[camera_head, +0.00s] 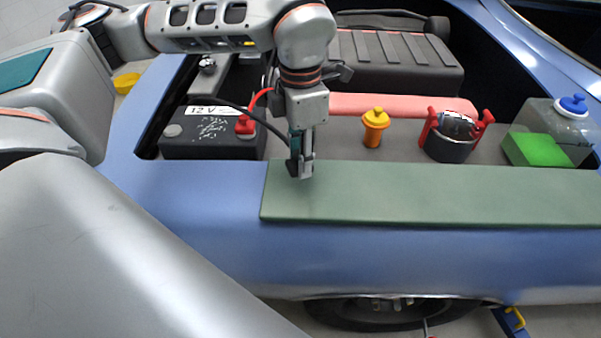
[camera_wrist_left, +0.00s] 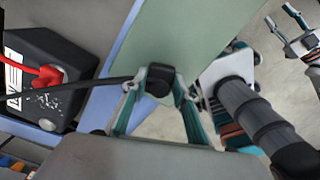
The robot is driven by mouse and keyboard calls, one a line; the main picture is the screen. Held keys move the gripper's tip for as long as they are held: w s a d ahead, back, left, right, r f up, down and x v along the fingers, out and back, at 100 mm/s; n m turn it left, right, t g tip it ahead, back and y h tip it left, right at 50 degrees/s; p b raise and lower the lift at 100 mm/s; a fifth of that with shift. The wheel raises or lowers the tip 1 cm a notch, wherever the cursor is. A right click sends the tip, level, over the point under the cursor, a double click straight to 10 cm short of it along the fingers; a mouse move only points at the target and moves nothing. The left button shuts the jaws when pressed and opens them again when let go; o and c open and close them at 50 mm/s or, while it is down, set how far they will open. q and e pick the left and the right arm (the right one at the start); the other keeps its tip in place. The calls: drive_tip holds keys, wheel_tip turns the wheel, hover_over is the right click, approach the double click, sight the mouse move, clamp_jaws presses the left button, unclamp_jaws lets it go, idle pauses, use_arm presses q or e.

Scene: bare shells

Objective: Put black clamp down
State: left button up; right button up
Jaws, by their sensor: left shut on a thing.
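My left gripper (camera_head: 301,172) points down over the near-left part of the green fender mat (camera_head: 420,205). It is shut on the black clamp (camera_wrist_left: 160,79), which shows between the fingertips in the left wrist view. In the head view the clamp is mostly hidden by the fingers. The black cable (camera_wrist_left: 85,85) runs from the clamp towards the battery (camera_head: 205,140). I cannot tell whether the clamp touches the mat. My right gripper (camera_wrist_left: 283,17) shows at the upper right of the left wrist view, with its fingers apart and nothing between them.
A red clamp (camera_head: 245,124) sits on the battery's right side. Behind the mat stand an orange-capped part (camera_head: 375,127), a dark pot with red handles (camera_head: 450,148) and a clear tank with a blue cap (camera_head: 560,125), beside a green block (camera_head: 536,150). The mat's right part is bare.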

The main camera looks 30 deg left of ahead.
sight(300, 185)
use_arm(q)
drive_tip(key=shift+f, duration=0.5)
wheel_tip(300, 185, down, 3)
drive_tip(key=shift+f, duration=0.5)
drive_tip(key=shift+f, duration=0.1)
drive_tip(key=o, duration=1.1)
